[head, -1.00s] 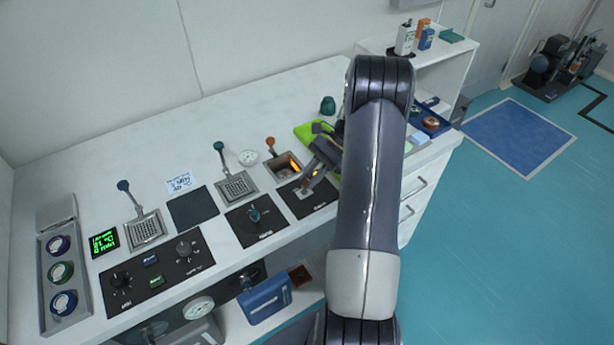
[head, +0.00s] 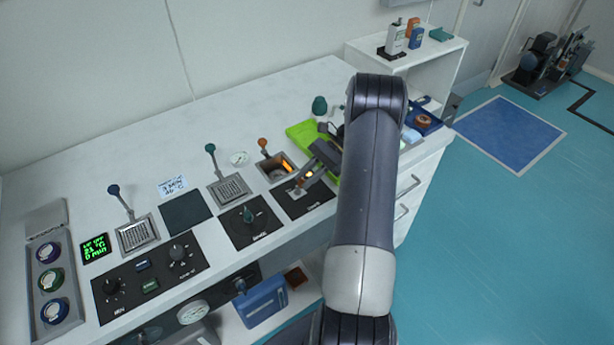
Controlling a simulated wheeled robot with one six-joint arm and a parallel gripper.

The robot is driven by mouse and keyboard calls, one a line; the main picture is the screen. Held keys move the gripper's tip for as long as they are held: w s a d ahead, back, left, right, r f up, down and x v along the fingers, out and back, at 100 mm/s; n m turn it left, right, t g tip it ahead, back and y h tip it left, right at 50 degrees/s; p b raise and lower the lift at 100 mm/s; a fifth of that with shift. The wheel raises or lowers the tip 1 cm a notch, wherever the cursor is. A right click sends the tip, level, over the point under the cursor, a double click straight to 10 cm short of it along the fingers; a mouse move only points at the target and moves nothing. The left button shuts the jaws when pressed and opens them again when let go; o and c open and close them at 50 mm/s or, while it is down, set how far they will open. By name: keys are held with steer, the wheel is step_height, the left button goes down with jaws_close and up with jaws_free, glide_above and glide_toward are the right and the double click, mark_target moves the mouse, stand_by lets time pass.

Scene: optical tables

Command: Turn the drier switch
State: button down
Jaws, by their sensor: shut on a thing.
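A black panel (head: 316,205) sits at the right end of the row of controls, with a small pale switch (head: 297,191) on its upper left part. Its label is too small to read, but it appears to be the drier switch. My gripper (head: 302,183) reaches down from the right. Its fingertips are shut on this switch. The fingers hide much of the switch, so its exact angle cannot be told. My arm covers the table's right part.
Behind stand an orange-tipped lever (head: 262,143) with a lit well (head: 278,168), a lime green mat (head: 301,133) and a teal-capped object (head: 319,106). A green-lit display (head: 95,247) is far left.

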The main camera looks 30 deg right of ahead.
steer(key=c, duration=1.2)
jaws_free()
steer(key=shift+c, duration=0.2)
steer(key=shift+d, duration=0.15)
steer(key=shift+d+r, duration=0.15)
steer(key=shift+d, duration=0.15)
steer(key=v, duration=0.8)
steer(key=shift+d+r, duration=0.15)
steer(key=shift+r, duration=0.2)
steer(key=shift+d+r, duration=0.2)
steer(key=shift+d, duration=0.45)
steer(key=shift+a+f, duration=0.1)
steer(key=shift+f, duration=0.05)
steer(key=shift+a+f, duration=0.15)
steer(key=x, duration=1)
steer(key=shift+a, duration=0.2)
